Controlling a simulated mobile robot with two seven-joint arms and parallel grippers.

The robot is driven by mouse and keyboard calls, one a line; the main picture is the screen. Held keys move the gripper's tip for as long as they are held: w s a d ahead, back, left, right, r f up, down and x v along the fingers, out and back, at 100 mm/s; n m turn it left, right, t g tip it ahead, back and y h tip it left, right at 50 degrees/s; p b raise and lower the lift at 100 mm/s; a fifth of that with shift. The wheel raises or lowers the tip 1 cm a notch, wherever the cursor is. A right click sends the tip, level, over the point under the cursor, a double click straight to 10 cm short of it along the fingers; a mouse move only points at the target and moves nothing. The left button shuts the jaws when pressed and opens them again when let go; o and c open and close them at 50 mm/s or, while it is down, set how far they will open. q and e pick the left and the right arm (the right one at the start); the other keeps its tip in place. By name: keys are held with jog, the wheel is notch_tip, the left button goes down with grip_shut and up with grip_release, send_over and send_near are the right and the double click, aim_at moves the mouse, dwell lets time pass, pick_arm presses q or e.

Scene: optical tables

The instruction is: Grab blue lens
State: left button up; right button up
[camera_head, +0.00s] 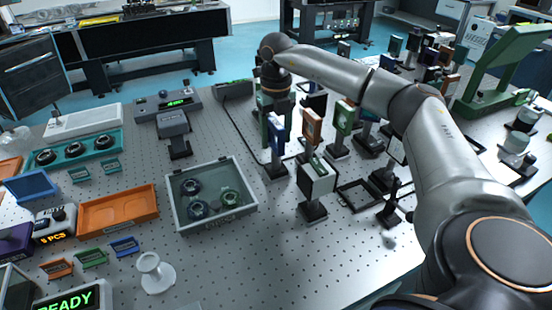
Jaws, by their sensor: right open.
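The blue lens (276,135) is an upright blue-framed plate on a dark post and base, standing on the perforated table near the middle of the view. My right arm reaches in from the right and bends down at the wrist. My right gripper (274,112) points down just above or behind the blue lens, near its top edge. Its fingers are small and partly hidden, and nothing is visibly held. I cannot tell whether they touch the lens. My left gripper is out of view.
An orange-framed mount (312,127) and a green-framed mount (345,117) stand close to the right of the lens. A glass-walled case (212,192) sits to the left. The table between case and lens is mostly clear.

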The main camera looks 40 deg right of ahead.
grip_shut()
dwell(0.4)
jog(key=shift+r, duration=0.1)
dwell(0.9)
